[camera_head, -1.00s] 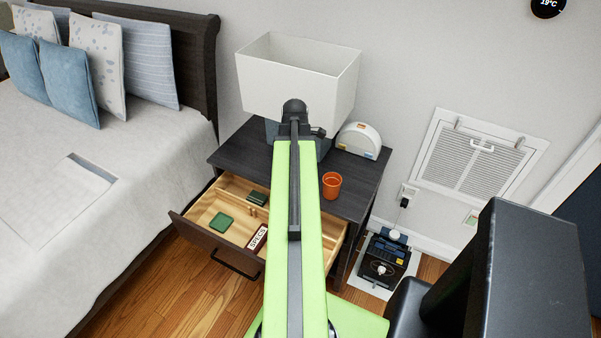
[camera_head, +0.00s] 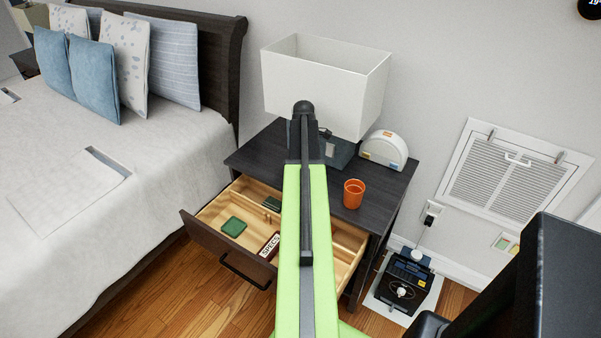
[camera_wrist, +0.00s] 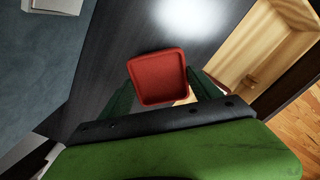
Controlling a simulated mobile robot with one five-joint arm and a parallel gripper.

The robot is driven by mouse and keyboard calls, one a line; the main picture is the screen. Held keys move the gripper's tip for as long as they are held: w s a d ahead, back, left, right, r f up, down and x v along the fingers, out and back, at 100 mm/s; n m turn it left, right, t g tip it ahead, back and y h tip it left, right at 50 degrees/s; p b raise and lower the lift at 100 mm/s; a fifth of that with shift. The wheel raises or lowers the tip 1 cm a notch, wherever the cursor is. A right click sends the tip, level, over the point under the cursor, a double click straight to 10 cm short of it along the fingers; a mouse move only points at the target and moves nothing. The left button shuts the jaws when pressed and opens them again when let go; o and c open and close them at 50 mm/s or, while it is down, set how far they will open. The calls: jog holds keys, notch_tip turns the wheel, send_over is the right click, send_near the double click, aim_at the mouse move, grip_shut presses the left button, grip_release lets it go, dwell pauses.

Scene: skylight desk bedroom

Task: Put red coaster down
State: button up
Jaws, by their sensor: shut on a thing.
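The red coaster (camera_wrist: 158,77) is a rounded square with a raised rim. In the wrist view it sits between the dark green fingers of my gripper (camera_wrist: 160,92), which is shut on it. Behind it is the dark top of the nightstand (camera_wrist: 110,65); I cannot tell the height above it. In the head view my arm hides the gripper and the red coaster. The nightstand (camera_head: 255,152) has its drawer (camera_head: 222,258) pulled open, with a green coaster (camera_head: 233,227) inside.
An orange cup (camera_head: 353,194) and a white rounded device (camera_head: 384,150) stand on the nightstand's right side. A lamp (camera_head: 325,85) stands at the back. The drawer also holds a SPECS case (camera_head: 270,246) and a dark green item (camera_head: 271,203). The bed (camera_head: 90,200) is left.

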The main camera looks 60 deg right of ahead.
jog(key=shift+w+d, duration=0.65)
jog(key=shift+w, duration=0.25)
jog(key=f+b, duration=0.4)
jog(key=shift+w+d, duration=0.1)
jog(key=shift+w, duration=0.1)
jog(key=shift+r, duration=0.25)
jog(key=shift+f, duration=0.15)
jog(key=o, duration=1.4)
notch_tip(320, 180, up, 12)
jog(key=p, duration=1.2)
jog(key=shift+r, duration=0.2)
